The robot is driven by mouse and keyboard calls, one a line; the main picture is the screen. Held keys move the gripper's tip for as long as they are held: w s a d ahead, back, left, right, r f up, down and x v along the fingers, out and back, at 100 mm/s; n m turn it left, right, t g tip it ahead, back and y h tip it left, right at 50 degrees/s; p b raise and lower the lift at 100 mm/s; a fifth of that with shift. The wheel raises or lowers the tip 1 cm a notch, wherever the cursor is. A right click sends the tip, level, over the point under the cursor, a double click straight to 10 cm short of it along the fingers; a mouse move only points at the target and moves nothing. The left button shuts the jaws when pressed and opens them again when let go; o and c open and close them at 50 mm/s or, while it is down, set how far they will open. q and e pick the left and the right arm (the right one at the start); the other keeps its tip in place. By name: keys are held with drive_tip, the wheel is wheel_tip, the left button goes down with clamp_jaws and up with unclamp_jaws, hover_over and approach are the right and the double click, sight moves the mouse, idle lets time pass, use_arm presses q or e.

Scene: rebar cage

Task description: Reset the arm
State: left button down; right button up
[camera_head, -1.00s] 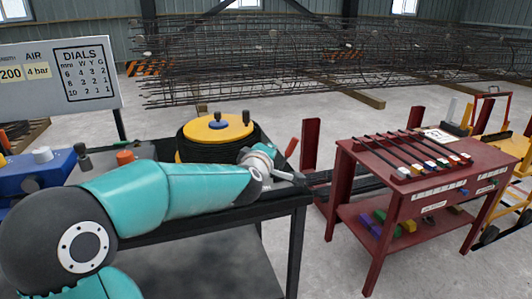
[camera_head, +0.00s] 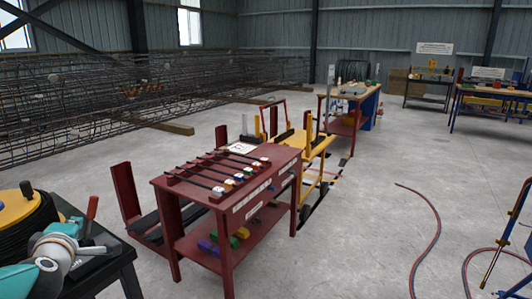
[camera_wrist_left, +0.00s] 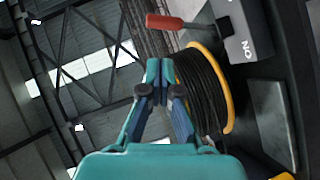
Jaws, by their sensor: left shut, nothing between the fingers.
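My left arm comes in at the lower left of the head view, teal with a grey wrist. The cable reel (camera_wrist_left: 205,85) shows behind and to the right of the fingers there. My right gripper is in neither view.
A red-handled lever (camera_head: 92,207) stands on the bench near my left gripper. A red table (camera_head: 235,200) with several black rods on top stands to the right. A yellow cart (camera_head: 318,145) is behind it. Hoses (camera_head: 435,225) lie on the otherwise open floor at right.

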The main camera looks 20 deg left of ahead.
use_arm(q)
drive_tip(key=w+d+f+m+g+h+p, duration=0.1)
drive_tip(key=w+d+f+m+h, duration=0.1)
drive_tip(key=w+d+f, duration=0.3)
drive_tip(key=w+d+f+m+h+p, duration=0.1)
drive_tip(key=w+d+f+h+p, duration=0.2)
drive_tip(key=f, duration=0.5)
drive_tip(key=d+f+m+g+h+p, duration=0.25)
drive_tip(key=d+f+m+h, duration=0.2)
drive_tip(key=d+f, duration=0.95)
drive_tip(key=s+d+f+m+g+h, duration=0.2)
drive_tip(key=s+d+f+m, duration=0.4)
drive_tip(key=s+d, duration=0.4)
drive_tip(key=s+d+f+m+g+h+p, duration=0.1)
drive_tip(key=s+d+f+m+g+h, duration=0.2)
drive_tip(key=s+d, duration=0.7)
wheel_tip(320, 180, down, 4)
drive_tip(key=m+g, duration=0.2)
drive_tip(key=m, duration=0.2)
drive_tip(key=shift+s+f, duration=0.2)
drive_tip(key=shift+s, duration=0.15)
drive_tip(key=shift+a, duration=0.1)
